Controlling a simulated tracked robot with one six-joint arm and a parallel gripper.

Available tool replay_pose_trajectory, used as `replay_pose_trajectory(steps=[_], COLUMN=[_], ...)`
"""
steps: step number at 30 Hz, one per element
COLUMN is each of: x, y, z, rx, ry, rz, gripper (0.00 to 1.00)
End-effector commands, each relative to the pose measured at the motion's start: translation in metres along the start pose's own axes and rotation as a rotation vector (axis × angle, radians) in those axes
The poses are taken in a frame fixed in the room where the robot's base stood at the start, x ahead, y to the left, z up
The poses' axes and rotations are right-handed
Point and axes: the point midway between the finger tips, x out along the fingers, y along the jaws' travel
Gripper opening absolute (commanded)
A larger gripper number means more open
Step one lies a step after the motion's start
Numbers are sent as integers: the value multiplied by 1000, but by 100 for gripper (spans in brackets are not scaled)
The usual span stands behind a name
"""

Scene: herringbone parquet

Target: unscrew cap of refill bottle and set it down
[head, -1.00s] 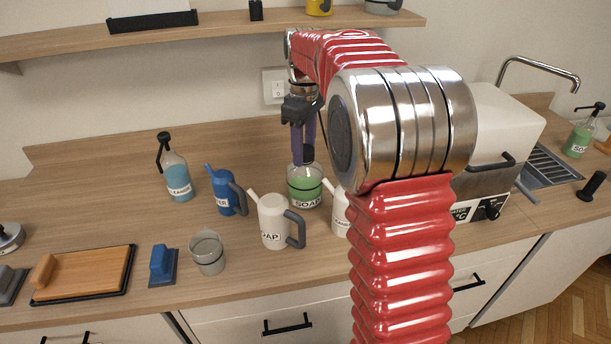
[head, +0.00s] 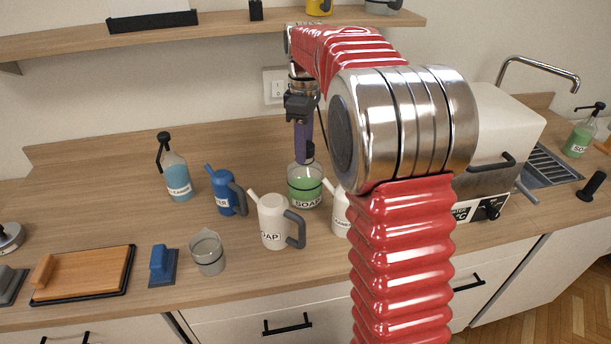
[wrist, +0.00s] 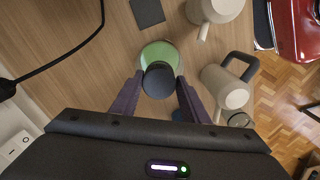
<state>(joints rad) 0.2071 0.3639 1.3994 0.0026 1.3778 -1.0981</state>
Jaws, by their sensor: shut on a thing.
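The refill bottle (head: 305,187), clear with green liquid and a SOAP label, stands upright on the wooden counter. In the wrist view the bottle's green body (wrist: 158,51) shows below the dark round cap (wrist: 159,82). My gripper (head: 304,156) points down over the bottle with its purple fingers. The fingers sit on either side of the cap in the wrist view and are shut on it. In the head view the fingers mostly hide the cap. It is at the bottle's mouth; I cannot tell how loose it is.
A white SOAP can (head: 272,222) stands in front of the bottle, with a second white can (head: 341,212) to the right. A blue can (head: 224,192) and blue pump bottle (head: 178,178) stand left. A clear beaker (head: 207,252) is in front.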

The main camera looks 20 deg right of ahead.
Motion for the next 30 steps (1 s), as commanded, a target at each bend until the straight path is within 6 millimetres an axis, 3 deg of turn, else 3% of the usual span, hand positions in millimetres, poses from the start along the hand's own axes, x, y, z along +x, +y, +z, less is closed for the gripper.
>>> replay_pose_trajectory(steps=[30], x=[-22], y=[0], z=[0], rx=[0], ry=[1], rz=[1], gripper=[10])
